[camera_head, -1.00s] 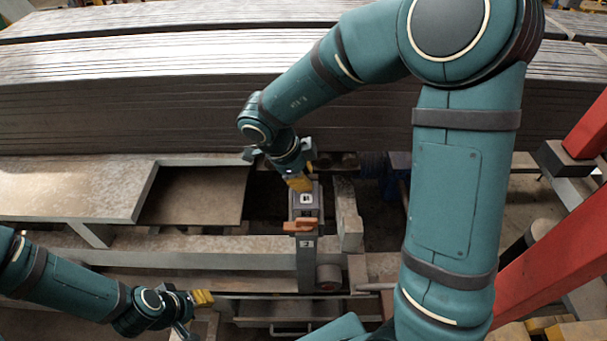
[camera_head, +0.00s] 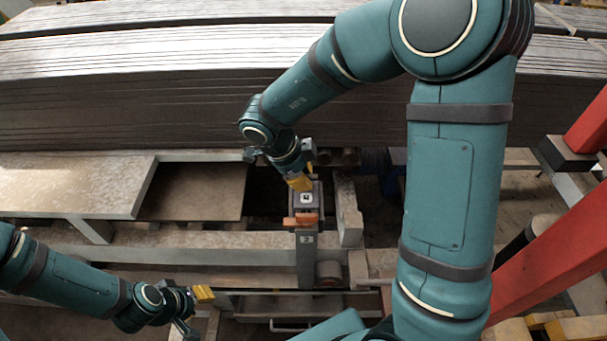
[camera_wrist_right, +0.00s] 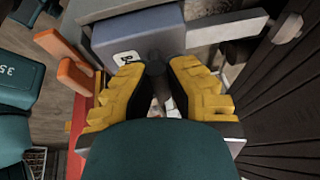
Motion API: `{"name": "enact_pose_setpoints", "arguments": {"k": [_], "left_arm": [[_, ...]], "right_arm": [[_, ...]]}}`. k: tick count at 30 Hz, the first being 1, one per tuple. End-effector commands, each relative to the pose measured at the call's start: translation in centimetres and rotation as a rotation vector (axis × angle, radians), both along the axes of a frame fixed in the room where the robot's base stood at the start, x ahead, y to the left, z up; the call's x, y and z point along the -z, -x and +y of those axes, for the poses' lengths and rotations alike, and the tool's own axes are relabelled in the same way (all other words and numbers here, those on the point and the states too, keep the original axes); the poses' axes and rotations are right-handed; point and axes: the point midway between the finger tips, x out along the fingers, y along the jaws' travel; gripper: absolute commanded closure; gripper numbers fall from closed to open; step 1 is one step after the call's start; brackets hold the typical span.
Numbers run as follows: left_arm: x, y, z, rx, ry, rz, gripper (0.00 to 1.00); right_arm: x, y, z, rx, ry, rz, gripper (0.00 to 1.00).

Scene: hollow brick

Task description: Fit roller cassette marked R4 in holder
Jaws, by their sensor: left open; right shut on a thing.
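The roller cassette (camera_wrist_right: 160,36) is a blue-grey block with a white label reading R4. In the head view the cassette (camera_head: 316,197) is at the top of the grey holder (camera_head: 305,262), behind an orange lever (camera_head: 301,220). How fully it is seated I cannot tell. My right gripper (camera_head: 300,184) comes down from above. In the right wrist view its yellow fingers (camera_wrist_right: 157,88) are shut around a dark round handle on the cassette. The orange lever (camera_wrist_right: 75,76) is left of the fingers there. My left gripper (camera_head: 201,295) is open and empty, low and left of the holder.
A pale block (camera_head: 347,213) stands just right of the holder. Long stacked sheets (camera_head: 150,105) fill the back. A pale bench plate (camera_head: 70,185) lies to the left. A red beam (camera_head: 550,255) crosses at the right.

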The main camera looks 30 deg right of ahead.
Motion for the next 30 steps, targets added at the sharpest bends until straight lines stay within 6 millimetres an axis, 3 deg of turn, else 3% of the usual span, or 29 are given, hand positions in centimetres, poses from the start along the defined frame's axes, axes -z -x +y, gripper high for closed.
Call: {"name": "enact_pose_setpoints", "arguments": {"k": [28, 29, 30], "left_arm": [[0.3, 0.0, 0.0, 0.0, 0.0, 0.0, 0.62], [0.3, 0.0, 0.0, 0.0, 0.0, 0.0, 0.62], [0.2, 0.0, 0.0, 0.0, 0.0, 0.0, 0.62]], "right_arm": [[1.5, 0.0, 0.0, 0.001, 0.0, 0.0, 1.0], [1.5, 0.0, 0.0, 0.001, 0.001, -0.001, 0.76], [1.4, 0.0, 0.0, 0.001, 0.001, -0.001, 0.62]]}}
